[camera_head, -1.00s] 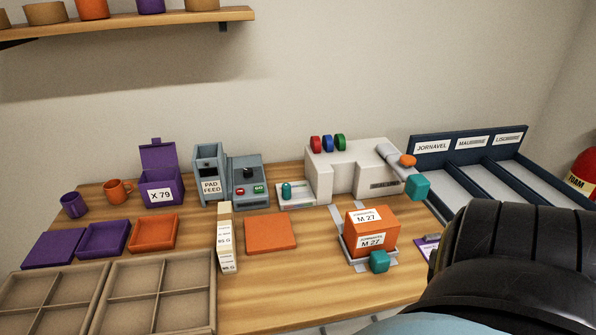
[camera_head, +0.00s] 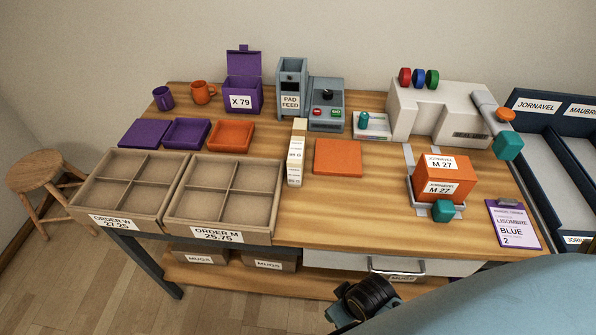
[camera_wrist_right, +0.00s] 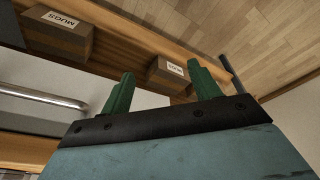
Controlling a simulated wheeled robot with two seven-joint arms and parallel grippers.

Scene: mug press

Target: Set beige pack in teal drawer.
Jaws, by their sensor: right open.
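In the head view a narrow stack of small beige labelled packs (camera_head: 296,167) stands on the table, just left of the flat orange pad. No drawer with a clearly teal front shows. A pale grey drawer (camera_head: 340,260) with a metal bar handle (camera_head: 398,270) sits under the table's front edge and looks closed. In the right wrist view its handle (camera_wrist_right: 45,98) lies left of my open right gripper (camera_wrist_right: 163,88), whose green fingers are apart with nothing between them. My left gripper is out of view.
Divided trays (camera_head: 230,196) cover the table's front left. An orange M 27 box (camera_head: 447,178) sits on a metal stand at right, before a white press (camera_head: 440,107). Cardboard mug boxes (camera_head: 268,261) lie on the lower shelf. A stool (camera_head: 42,170) stands left.

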